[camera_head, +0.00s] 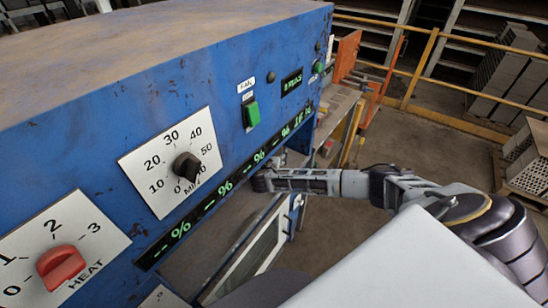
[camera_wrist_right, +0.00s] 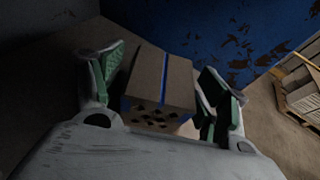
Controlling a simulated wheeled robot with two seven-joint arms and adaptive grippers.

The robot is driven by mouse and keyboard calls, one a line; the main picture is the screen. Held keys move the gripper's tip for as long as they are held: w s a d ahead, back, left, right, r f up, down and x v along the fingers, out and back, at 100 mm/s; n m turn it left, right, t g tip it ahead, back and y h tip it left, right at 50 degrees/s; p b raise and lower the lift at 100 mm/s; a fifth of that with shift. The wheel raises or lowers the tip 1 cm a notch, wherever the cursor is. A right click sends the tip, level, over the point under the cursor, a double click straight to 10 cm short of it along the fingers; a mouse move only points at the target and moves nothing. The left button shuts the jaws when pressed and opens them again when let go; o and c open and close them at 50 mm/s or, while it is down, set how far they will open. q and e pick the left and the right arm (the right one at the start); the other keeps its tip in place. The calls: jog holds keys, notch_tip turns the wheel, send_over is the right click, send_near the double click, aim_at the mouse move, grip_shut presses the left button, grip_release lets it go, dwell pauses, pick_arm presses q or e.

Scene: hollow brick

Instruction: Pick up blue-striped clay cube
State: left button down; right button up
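The blue-striped clay cube (camera_wrist_right: 163,80) shows in the right wrist view, a grey-brown block with a blue stripe over its top and front and several holes in its front face. My right gripper (camera_wrist_right: 160,62) is open, with one green-padded finger on each side of the cube. A narrow gap shows at the left finger; contact at the right finger is unclear. In the head view my right gripper (camera_head: 263,181) is at the front of the blue machine, its fingers largely hidden, and the cube cannot be seen there. My left gripper is not in view.
The blue machine (camera_head: 100,115) with dials, a red knob (camera_head: 60,266) and a green switch (camera_head: 251,114) fills the left. An open glazed door (camera_head: 255,250) hangs below my right arm. A yellow railing (camera_head: 420,65) and stacked blocks (camera_head: 525,155) stand at right.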

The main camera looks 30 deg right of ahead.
jog(key=c, duration=0.9)
jog(key=shift+o, duration=0.2)
jog(key=shift+r, duration=0.15)
jog(key=shift+r, duration=0.65)
notch_tip(320, 180, up, 2)
jog(key=shift+b, duration=0.35)
jog(key=s+a+b, duration=0.2)
jog(key=s+a, duration=1)
jog(key=shift+s+a, duration=0.35)
jog(key=shift+a, duration=0.05)
